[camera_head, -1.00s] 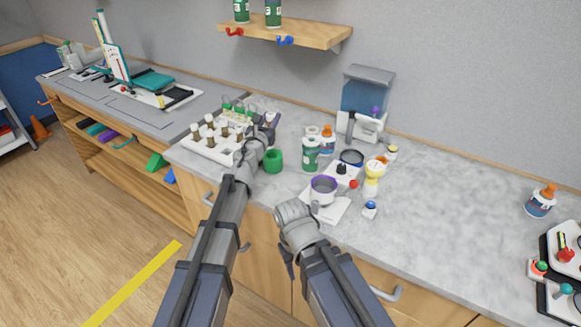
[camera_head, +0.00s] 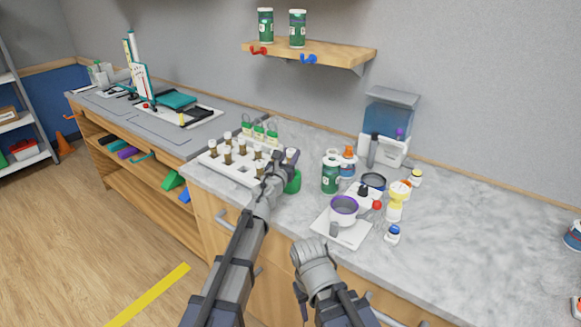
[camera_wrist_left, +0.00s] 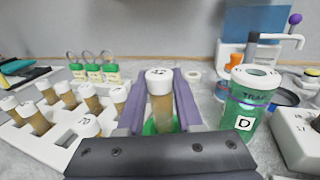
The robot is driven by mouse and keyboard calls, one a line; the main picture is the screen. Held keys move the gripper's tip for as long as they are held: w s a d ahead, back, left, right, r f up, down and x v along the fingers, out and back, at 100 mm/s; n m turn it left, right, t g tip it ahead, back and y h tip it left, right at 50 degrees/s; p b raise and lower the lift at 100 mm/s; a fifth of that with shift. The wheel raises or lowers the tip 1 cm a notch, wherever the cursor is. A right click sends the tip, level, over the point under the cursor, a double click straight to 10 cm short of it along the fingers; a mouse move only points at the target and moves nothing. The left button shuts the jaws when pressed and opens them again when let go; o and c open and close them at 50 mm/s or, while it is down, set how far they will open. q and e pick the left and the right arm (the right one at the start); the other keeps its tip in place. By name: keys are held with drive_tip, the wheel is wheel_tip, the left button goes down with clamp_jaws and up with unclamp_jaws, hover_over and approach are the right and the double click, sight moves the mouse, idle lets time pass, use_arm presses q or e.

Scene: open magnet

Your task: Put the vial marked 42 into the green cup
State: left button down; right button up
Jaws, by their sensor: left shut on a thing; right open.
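A white-capped vial with brown contents (camera_wrist_left: 160,95) stands upright between my left gripper's fingers (camera_wrist_left: 160,100). The mark on its cap is small and looks like 42. In the head view my left gripper (camera_head: 278,165) is shut on the vial at the green cup (camera_head: 294,183), partly hiding the cup. In the left wrist view the green cup (camera_wrist_left: 150,127) shows around the vial's lower part. The vial's bottom is hidden, so I cannot tell how deep it sits. My right gripper (camera_head: 300,291) is open, low in front of the counter, mostly hidden by its own arm.
A white rack (camera_head: 213,161) with several similar vials stands left of the cup. A green jar marked D (camera_wrist_left: 246,108) stands close on the right. A purple-rimmed cup (camera_head: 344,206) sits on a white scale (camera_head: 350,234).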

use_arm(q)
drive_tip(key=shift+f+b, duration=1.15)
drive_tip(key=shift+f, duration=0.35)
drive_tip(key=shift+f, duration=0.1)
drive_tip(key=shift+f+b, duration=0.3)
drive_tip(key=shift+b, duration=0.1)
drive_tip(key=c, duration=0.6)
unclamp_jaws()
drive_tip(key=shift+o, duration=0.2)
drive_tip(key=shift+r, duration=0.2)
drive_tip(key=shift+r+p, duration=0.2)
drive_tip(key=shift+p, duration=0.25)
drive_tip(key=v, duration=1.2)
